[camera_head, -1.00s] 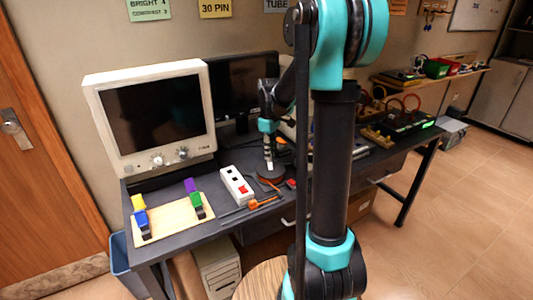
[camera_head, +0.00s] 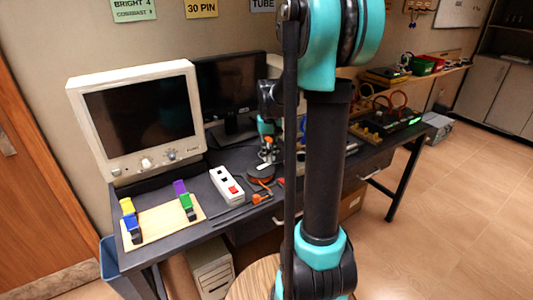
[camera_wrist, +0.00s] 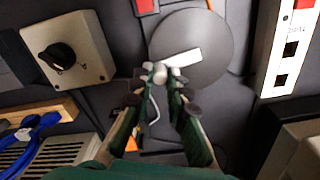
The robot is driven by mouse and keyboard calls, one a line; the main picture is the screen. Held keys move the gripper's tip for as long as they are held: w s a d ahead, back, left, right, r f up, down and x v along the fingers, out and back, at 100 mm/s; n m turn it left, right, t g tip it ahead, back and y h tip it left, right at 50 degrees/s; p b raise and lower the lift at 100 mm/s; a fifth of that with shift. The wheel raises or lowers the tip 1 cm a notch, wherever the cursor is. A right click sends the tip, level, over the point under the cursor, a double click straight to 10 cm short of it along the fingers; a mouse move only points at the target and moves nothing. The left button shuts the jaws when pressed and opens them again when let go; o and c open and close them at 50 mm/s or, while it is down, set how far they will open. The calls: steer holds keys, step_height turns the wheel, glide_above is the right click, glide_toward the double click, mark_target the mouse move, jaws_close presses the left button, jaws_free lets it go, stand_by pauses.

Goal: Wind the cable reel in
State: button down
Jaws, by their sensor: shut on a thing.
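The cable reel (camera_wrist: 192,45) is a flat grey disc in the wrist view, with a white crank bar (camera_wrist: 182,59) across it. In the head view the reel (camera_head: 261,174) is a small dark and orange round on the bench. My gripper (camera_wrist: 162,76) is shut on the pale round knob (camera_wrist: 160,72) at the crank bar's left end. In the head view my gripper (camera_head: 267,155) points down over the reel. The fingertips hide part of the knob. The cable itself is hard to make out.
A white power strip (camera_head: 227,186) lies left of the reel. A wooden board (camera_head: 162,225) with coloured clamps is at the bench's left front, below the beige monitor (camera_head: 137,120). A box with a black dial (camera_wrist: 68,50) shows in the wrist view. Loose tools lie along the front edge.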

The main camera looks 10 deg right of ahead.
steer(key=m, duration=0.1)
steer(key=s+m, duration=0.1)
steer(key=m, duration=0.1)
steer(key=shift+s+d, duration=0.15)
steer(key=shift+d, duration=0.1)
steer(key=shift+s+m, duration=0.25)
steer(key=shift+m, duration=0.55)
steer(key=shift+s+m, duration=0.25)
steer(key=shift+m, duration=0.55)
steer(key=c, duration=1.5)
jaws_free()
step_height(320, 180, up, 12)
steer(key=shift+s, duration=0.15)
